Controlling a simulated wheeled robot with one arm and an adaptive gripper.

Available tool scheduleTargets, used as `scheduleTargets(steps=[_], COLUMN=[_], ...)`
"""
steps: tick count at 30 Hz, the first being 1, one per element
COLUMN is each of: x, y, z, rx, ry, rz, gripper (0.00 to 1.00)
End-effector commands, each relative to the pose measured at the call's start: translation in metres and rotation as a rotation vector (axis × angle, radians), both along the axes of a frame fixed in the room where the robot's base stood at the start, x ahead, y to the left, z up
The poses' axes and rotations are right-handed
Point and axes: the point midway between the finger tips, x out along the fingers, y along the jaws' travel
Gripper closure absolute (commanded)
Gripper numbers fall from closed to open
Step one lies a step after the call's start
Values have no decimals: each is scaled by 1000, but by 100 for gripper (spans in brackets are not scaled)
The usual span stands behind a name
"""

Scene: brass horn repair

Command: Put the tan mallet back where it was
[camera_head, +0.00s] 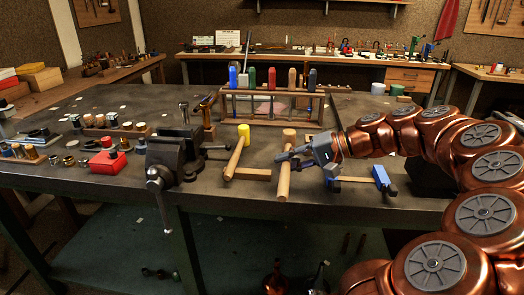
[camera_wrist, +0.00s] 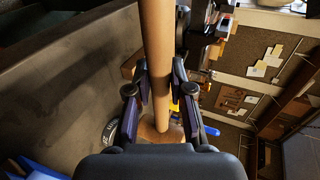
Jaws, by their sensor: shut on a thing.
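The tan mallet has a light wooden head (camera_head: 289,136) and a long handle (camera_head: 283,185). My gripper (camera_head: 284,157) is shut on it, coming from the right. In the wrist view the fingers (camera_wrist: 160,78) stand on both sides of the tan handle (camera_wrist: 157,35), with the mallet's wider wooden end (camera_wrist: 160,132) beyond them. I cannot tell whether the mallet touches the bench. A yellow-headed mallet (camera_head: 243,131) is just left of it, by a low wooden rest (camera_head: 250,174).
A wooden rack (camera_head: 270,93) with several coloured handles stands behind the mallet on the dark bench (camera_head: 225,195). A dark vise (camera_head: 168,158) stands left, with a red block (camera_head: 107,161) beyond it. The bench's front edge is close below the mallet.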

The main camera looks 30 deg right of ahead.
Motion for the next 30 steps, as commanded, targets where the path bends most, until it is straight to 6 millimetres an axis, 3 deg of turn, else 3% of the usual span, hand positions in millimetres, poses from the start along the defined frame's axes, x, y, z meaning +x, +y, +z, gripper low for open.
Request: scheduleTargets(steps=[3,7,24,30], x=[-15,-10,94,121], y=[-6,-10,-23,-26], z=[-4,-4,-15,-17], rx=[0,1,0,-1], ry=[0,2,3,2], rz=[12,13,12,12], gripper=[100,100,100,100])
